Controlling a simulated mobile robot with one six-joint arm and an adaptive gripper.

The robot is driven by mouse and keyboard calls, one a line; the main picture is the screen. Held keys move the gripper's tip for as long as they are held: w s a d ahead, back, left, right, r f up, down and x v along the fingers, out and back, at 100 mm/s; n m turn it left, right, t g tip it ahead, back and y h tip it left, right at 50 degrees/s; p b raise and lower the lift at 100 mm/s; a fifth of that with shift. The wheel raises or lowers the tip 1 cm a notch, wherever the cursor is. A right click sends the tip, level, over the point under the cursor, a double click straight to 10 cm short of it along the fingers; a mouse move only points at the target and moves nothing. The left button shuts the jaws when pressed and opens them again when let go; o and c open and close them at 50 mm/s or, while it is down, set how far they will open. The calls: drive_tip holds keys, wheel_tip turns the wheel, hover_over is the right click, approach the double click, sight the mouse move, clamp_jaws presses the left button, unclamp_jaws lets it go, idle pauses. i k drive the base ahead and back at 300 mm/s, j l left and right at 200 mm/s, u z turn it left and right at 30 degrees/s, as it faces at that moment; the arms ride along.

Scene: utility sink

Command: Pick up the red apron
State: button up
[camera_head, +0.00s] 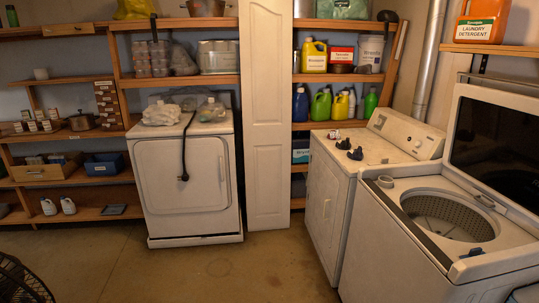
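I see no red apron in the head camera view. My gripper and arm are not in view either. The view shows a laundry room with shelves and machines, and nothing on the visible floor looks like an apron. The inside of the open washer drum (447,214) shows only in part, and no cloth is seen there.
A white front-door machine (186,175) stands at the back, beside a white panel door (268,120). Another white machine (325,190) and a top-loading washer (400,265) stand at the right. A dark fan-like object (22,282) is at lower left. The floor (210,275) between is clear.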

sight(334, 136)
drive_tip(key=i, duration=1.95)
drive_tip(key=i+z, duration=0.1)
drive_tip(key=i, duration=0.55)
drive_tip(key=i+j+z, duration=0.1)
drive_tip(key=i, duration=0.55)
drive_tip(key=i+j+z, duration=0.15)
drive_tip(key=i, duration=0.5)
drive_tip(key=i+j+z, duration=0.25)
drive_tip(key=i+z, duration=0.2)
drive_tip(key=i+j+z, duration=0.85)
drive_tip(key=k+j, duration=0.05)
drive_tip(key=j, duration=0.05)
